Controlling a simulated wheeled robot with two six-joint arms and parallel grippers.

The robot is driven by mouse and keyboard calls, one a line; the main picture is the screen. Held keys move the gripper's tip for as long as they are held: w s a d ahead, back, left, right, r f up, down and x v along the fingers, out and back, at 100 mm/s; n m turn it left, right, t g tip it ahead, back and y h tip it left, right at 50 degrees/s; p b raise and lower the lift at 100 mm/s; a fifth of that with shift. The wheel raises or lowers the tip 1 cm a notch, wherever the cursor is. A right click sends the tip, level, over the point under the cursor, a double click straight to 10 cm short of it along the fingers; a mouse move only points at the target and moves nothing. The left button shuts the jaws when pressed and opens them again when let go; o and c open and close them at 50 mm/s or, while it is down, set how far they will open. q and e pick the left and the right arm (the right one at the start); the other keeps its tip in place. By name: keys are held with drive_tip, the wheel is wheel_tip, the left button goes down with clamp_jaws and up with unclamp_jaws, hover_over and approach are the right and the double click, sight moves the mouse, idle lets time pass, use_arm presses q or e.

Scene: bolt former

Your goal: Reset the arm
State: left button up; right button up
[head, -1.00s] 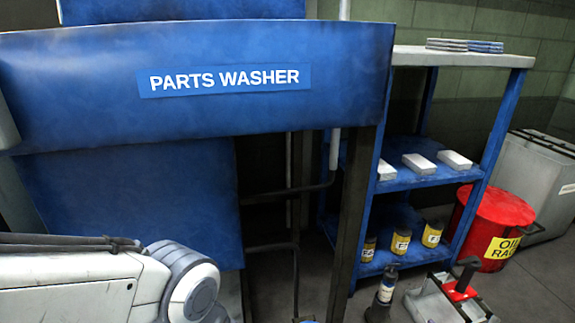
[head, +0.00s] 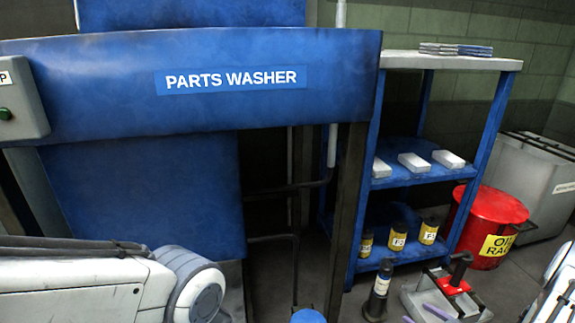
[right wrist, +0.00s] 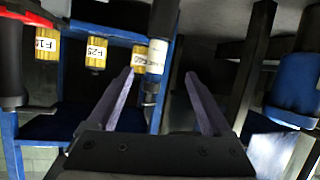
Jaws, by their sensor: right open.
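My right gripper (right wrist: 160,85) is open, its two purple-grey fingers spread with nothing held between them in the right wrist view. In the head view its fingertips (head: 424,315) show at the bottom edge, low in front of the shelf, and part of my right arm shows at the lower right edge. A dark bottle with a white label (head: 380,285) stands near the fingertips. In the right wrist view the bottle (right wrist: 163,35) shows beyond the fingers; I see no grip on it. My left arm (head: 90,285) lies across the lower left; its gripper is out of frame.
A blue parts washer (head: 200,90) fills the left. A blue shelf (head: 415,178) holds white blocks and labelled yellow jars (head: 428,232). A grey stand with a red part (head: 450,284) is near my right gripper. A red bin (head: 490,222) stands at right.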

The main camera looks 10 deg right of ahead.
drive_tip(key=w+a+r+m+g+h, duration=0.1)
drive_tip(key=w+a+r+g+h, duration=0.25)
drive_tip(key=r, duration=0.25)
drive_tip(key=w+a+r+m+g+h, duration=0.1)
drive_tip(key=w+a+r+g+h, duration=0.1)
drive_tip(key=w+a+r+g, duration=0.3)
drive_tip(key=s+a+r+m+g+y, duration=0.1)
drive_tip(key=s+a+r, duration=0.3)
drive_tip(key=s+a, duration=0.4)
drive_tip(key=s+a+r+m+g+y, duration=0.1)
drive_tip(key=s+a+r, duration=0.3)
drive_tip(key=s+a, duration=0.4)
drive_tip(key=s+a+r+n+g+p, duration=0.1)
drive_tip(key=s+a+r+n+p, duration=0.2)
drive_tip(key=s+a+r+p, duration=0.6)
drive_tip(key=s+a+r+n+g+p, duration=0.2)
drive_tip(key=s+a+r+n+p, duration=0.15)
drive_tip(key=r+p, duration=1.05)
wheel_tip(320, 180, up, 40)
drive_tip(key=a+p, duration=0.1)
drive_tip(key=p, duration=3.3)
drive_tip(key=shift+s+r+p, duration=0.25)
drive_tip(key=shift+s+p, duration=0.15)
drive_tip(key=shift+n+y, duration=0.25)
